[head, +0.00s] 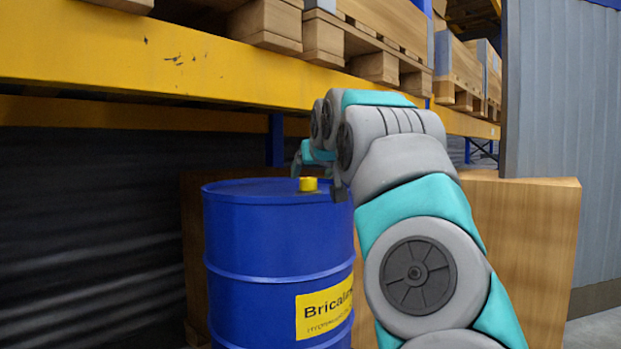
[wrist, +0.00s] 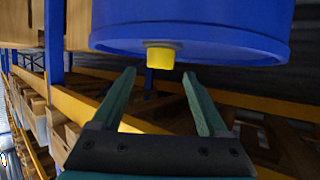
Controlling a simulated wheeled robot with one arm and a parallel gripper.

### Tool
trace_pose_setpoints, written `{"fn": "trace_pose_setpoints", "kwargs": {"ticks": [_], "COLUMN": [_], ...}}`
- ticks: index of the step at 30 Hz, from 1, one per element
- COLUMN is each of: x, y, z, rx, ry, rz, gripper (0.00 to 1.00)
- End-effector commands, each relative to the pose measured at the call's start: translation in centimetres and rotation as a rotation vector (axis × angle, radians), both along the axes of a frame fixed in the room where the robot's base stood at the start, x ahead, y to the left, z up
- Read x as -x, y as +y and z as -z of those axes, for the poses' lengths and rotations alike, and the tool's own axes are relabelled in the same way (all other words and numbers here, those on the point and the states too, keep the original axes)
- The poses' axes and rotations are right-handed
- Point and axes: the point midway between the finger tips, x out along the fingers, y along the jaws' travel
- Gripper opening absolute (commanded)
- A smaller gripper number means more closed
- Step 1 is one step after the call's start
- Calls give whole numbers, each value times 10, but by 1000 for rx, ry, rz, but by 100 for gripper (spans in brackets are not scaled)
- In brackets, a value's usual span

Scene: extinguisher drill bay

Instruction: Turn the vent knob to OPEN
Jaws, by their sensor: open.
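The yellow vent knob (head: 308,184) sits on the lid of a blue drum (head: 265,235). In the wrist view the drum (wrist: 240,40) looks upside down, and the knob (wrist: 160,57) stands out from its lid. My gripper (head: 317,174) is above the lid by the knob. In the wrist view its two fingers (wrist: 159,75) are spread wide and empty. The knob lies just beyond the fingertips, roughly centred between them and apart from both. I see no OPEN mark or pointer, so I cannot tell the knob's setting.
A yellow rack beam (head: 200,65) with wooden pallets (head: 350,45) runs above and behind the drum. A brown board or box (head: 530,240) stands behind my arm at the right, near a grey corrugated wall (head: 560,130). The drum has a yellow label (head: 324,310).

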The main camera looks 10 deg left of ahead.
Motion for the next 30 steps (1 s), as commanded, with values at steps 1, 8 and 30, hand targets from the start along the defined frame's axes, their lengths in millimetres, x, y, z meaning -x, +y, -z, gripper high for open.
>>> {"fn": "trace_pose_setpoints", "kwargs": {"ticks": [1, 8, 30], "x": [-7, -35, -44], "y": [4, 18, 22], "z": [1, 14, 21], "rx": [0, 3, 1], "ry": [3, 5, 2], "rz": [-1, -1, -1], "gripper": [77, 77, 36]}}
